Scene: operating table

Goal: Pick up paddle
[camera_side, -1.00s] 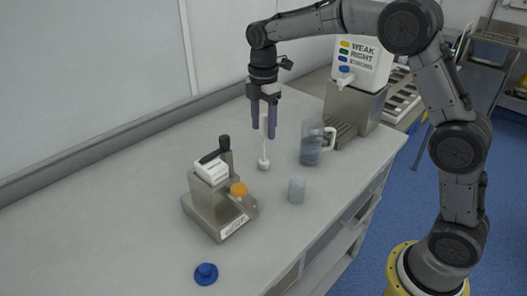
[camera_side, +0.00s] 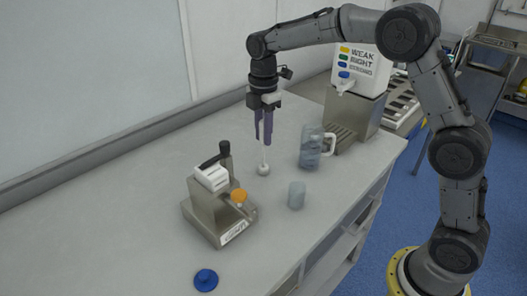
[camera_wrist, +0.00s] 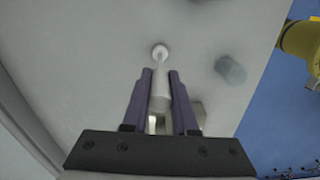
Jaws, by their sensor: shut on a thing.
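The white paddle (camera_side: 264,168) stands upright on the grey counter, its round end down and its thin handle rising to my gripper. My gripper (camera_side: 263,142) points straight down above the counter, its purple fingers shut on the upper part of the handle. In the wrist view the paddle (camera_wrist: 160,53) shows its round end ahead of my gripper (camera_wrist: 160,73), with the thicker handle between the two fingers. Whether the round end touches the counter is hard to tell.
A metal device with a black lever (camera_side: 213,205) stands left of the paddle. A clear jug (camera_side: 311,148) and a small grey cup (camera_side: 296,195) stand to the right. A dispenser (camera_side: 358,85) is behind the jug. A blue cap (camera_side: 205,280) lies at the front.

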